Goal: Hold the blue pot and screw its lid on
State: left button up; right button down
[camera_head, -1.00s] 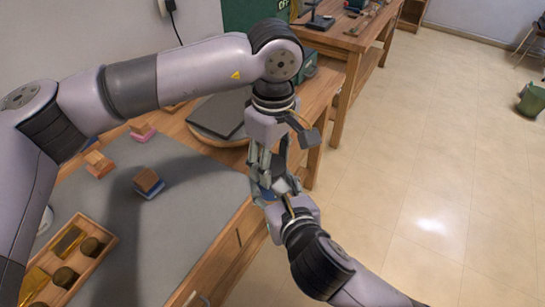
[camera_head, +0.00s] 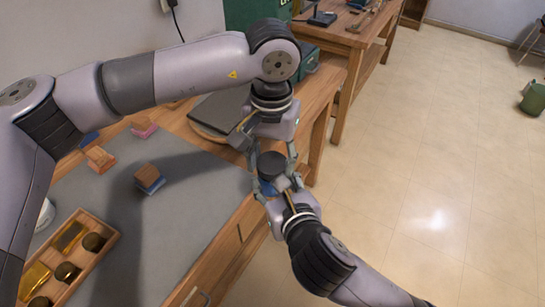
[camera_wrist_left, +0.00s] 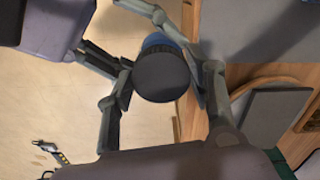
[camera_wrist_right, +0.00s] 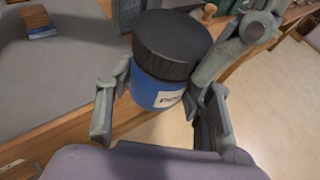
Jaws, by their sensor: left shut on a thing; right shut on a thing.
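The blue pot (camera_wrist_right: 160,90) has a white label and stands between my right gripper's fingers (camera_wrist_right: 158,112). Its black lid (camera_wrist_right: 172,43) sits on top of the pot; whether it is fully seated I cannot tell. In the head view the lid (camera_head: 271,165) shows between the two grippers, with a little blue (camera_head: 268,187) below it. My right gripper (camera_head: 279,190) is shut on the pot from below right. My left gripper (camera_head: 270,160) is shut on the lid from above. The left wrist view looks onto the lid's flat top (camera_wrist_left: 163,77) between the left fingers.
The workbench (camera_head: 228,258) with a grey mat (camera_head: 185,215) lies to the left. It holds stamp-like blocks (camera_head: 149,178) and a wooden tray (camera_head: 98,255). A dark slab (camera_head: 220,112) lies behind the grippers. The pot is held near the bench's right edge; open floor lies right.

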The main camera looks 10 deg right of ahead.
pick_arm(q)
jog(key=m, duration=0.6)
jog(key=shift+w+a, duration=0.1)
jog(key=shift+w, duration=0.05)
jog(key=m, duration=0.4)
jog(key=shift+w, duration=0.1)
jog(key=o, duration=0.9)
jog(key=shift+o, duration=0.2)
jog(key=shift+r, duration=2.25)
jog(key=shift+c, duration=0.4)
